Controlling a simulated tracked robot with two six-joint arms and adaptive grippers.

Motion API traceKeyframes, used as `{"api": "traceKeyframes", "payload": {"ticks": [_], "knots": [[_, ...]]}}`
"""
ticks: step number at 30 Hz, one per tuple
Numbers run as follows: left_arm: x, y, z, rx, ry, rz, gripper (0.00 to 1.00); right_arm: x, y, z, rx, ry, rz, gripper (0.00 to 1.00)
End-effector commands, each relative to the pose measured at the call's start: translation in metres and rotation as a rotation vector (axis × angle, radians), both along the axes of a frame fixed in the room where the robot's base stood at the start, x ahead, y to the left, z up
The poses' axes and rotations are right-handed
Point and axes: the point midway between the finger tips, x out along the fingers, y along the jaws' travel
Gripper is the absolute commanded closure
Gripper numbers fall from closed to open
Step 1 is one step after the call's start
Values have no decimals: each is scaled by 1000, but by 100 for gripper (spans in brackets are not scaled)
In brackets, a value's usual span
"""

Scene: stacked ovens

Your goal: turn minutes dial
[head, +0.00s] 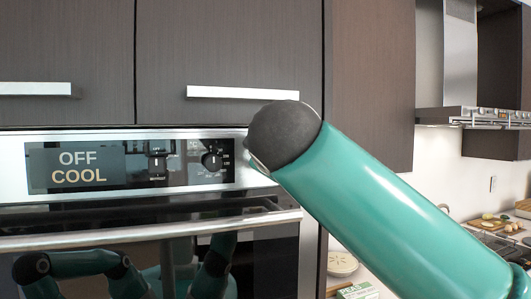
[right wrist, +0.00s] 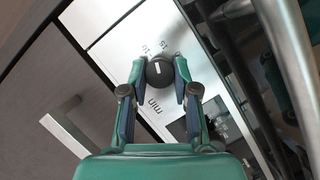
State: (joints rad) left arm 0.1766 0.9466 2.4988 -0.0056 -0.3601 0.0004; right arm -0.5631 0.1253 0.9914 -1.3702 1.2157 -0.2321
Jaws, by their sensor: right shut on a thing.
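The minutes dial (right wrist: 159,74) is a round black knob with a white mark, on the oven's silver panel with "min" lettering beside it. In the right wrist view my right gripper (right wrist: 160,68) has its two fingertips on opposite sides of the dial and is shut on it. In the head view my green right arm, with its dark joint, covers the dial and the right gripper. My left gripper does not show directly; only reflections of green arm parts appear in the oven glass.
The oven panel carries a display (head: 76,167) reading "OFF COOL", a switch (head: 157,164) and another black dial (head: 212,160). The oven door handle (head: 150,229) juts out below. Cabinet handles (head: 242,93) stick out above. A counter with food lies at the right.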

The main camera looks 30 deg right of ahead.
Motion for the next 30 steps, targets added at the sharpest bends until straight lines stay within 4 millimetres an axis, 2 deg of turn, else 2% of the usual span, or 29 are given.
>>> {"api": "traceKeyframes", "payload": {"ticks": [6,13,30], "knots": [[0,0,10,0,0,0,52,0,-1,-1,179,-34,-3,100],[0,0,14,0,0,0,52,0,-1,-2,311,-63,-4,100],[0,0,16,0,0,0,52,1,0,-5,384,-76,-1,100]]}}
